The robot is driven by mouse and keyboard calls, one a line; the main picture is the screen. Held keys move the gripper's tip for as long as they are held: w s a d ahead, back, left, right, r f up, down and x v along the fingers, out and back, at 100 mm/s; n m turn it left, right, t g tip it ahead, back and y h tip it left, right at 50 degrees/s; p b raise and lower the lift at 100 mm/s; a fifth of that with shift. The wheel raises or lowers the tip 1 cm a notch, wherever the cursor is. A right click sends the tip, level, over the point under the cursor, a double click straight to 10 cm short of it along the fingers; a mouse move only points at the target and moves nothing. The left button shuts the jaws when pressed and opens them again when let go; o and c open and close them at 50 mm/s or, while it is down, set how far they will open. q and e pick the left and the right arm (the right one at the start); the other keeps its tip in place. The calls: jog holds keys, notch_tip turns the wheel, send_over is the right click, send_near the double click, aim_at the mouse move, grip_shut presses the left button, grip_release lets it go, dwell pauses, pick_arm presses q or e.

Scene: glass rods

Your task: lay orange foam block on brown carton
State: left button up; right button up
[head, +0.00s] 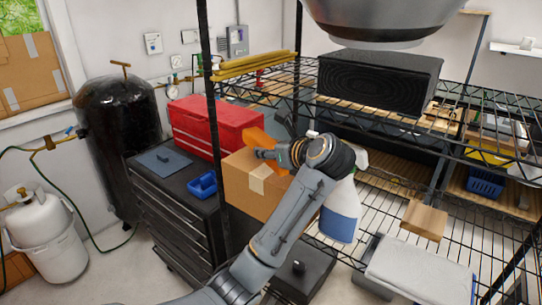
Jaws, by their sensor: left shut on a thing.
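The brown carton (240,189) sits on the wire rack, with a pale strip of tape on its front. The orange foam block (254,137) shows at the carton's top edge. My left gripper (263,151) is shut on the block and reaches over the carton from the right. The gripper and wrist hide part of the block and the carton's right top. I cannot tell whether the block touches the carton. My right gripper is not in view.
A spray bottle (341,209) stands right behind my left forearm. A red toolbox (212,122) and a blue tray (202,186) are on the dark cabinet at left. A black box (378,82) and yellow rods (252,66) lie on the upper wire shelf.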

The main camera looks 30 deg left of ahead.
aim_at(272, 173)
pick_arm(q)
jog(key=f+p, duration=0.3)
jog(key=shift+w+a+f, duration=0.25)
jog(key=shift+w+a, duration=0.05)
jog(key=shift+a, duration=0.1)
jog(key=shift+f, duration=0.25)
jog(key=shift+d+f, duration=0.1)
jog(key=shift+f+b, duration=0.15)
jog(key=shift+b, duration=0.2)
jog(key=o, duration=1.1)
jog(key=shift+o, duration=0.2)
